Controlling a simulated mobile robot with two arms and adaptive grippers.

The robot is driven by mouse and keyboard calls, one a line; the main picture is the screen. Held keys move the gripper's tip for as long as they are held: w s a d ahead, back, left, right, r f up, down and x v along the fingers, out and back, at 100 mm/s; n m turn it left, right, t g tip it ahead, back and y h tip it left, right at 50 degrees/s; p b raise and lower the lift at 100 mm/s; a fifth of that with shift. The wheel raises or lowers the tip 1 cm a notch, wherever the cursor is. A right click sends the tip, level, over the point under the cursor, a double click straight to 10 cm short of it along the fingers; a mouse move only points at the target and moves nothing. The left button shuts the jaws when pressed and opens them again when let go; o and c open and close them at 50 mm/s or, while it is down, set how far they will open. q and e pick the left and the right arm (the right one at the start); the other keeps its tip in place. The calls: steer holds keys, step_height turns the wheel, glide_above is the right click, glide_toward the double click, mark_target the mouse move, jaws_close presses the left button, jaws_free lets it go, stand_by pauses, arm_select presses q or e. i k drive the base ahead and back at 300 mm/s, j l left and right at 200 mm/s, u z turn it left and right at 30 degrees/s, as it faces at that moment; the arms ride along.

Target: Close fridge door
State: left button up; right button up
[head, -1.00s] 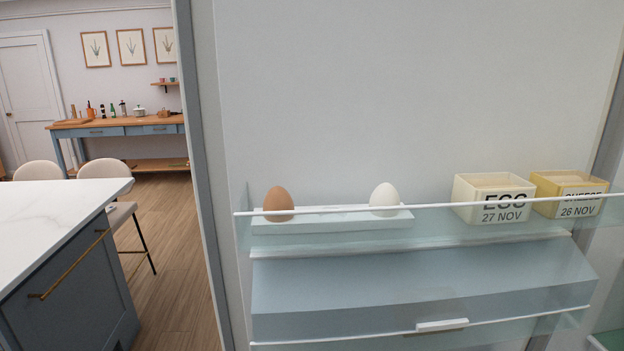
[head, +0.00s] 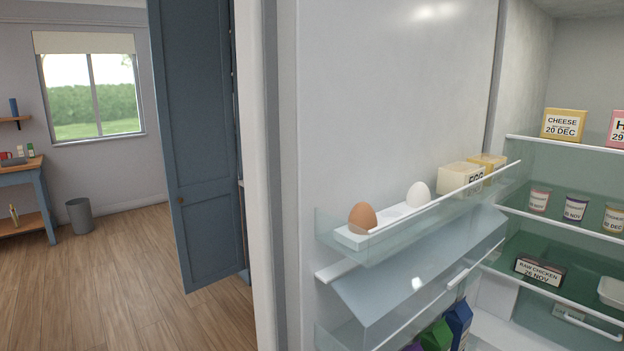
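The fridge door (head: 395,110) stands open in the middle of the head view, with its inner side facing me. Its clear door shelf (head: 440,215) holds a brown egg (head: 362,217), a white egg (head: 418,194) and two labelled boxes, one marked EGG (head: 460,178). The fridge interior (head: 585,85) shows at the right, with glass shelves. Its hinge side meets the door near the right of centre. Neither of my grippers is in view.
Inside the fridge are a cheese box (head: 563,124), several small pots and a raw chicken pack (head: 539,271). A tall blue cupboard door (head: 205,140) stands left of the fridge door. Open wooden floor (head: 100,285), a bin (head: 80,216) and a table (head: 22,175) lie further left.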

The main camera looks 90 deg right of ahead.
mark_target(343, 104)
steer(key=i+z, duration=0.2)
steer(key=z, duration=0.25)
steer(key=i+z, duration=0.25)
steer(key=z, duration=0.15)
steer(key=i+j+z, duration=0.1)
steer(key=z, duration=0.35)
steer(key=i+j+z, duration=0.2)
steer(key=z, duration=0.2)
steer(key=i+z, duration=0.15)
steer(key=z, duration=0.25)
steer(key=i+j+z, duration=0.1)
steer(key=z, duration=0.3)
steer(key=i+j+z, duration=0.15)
steer(key=z, duration=0.3)
steer(key=i+j+z, duration=0.15)
steer(key=z, duration=0.25)
steer(key=i+j+z, duration=0.1)
steer(key=z, duration=0.3)
steer(key=j, duration=0.1)
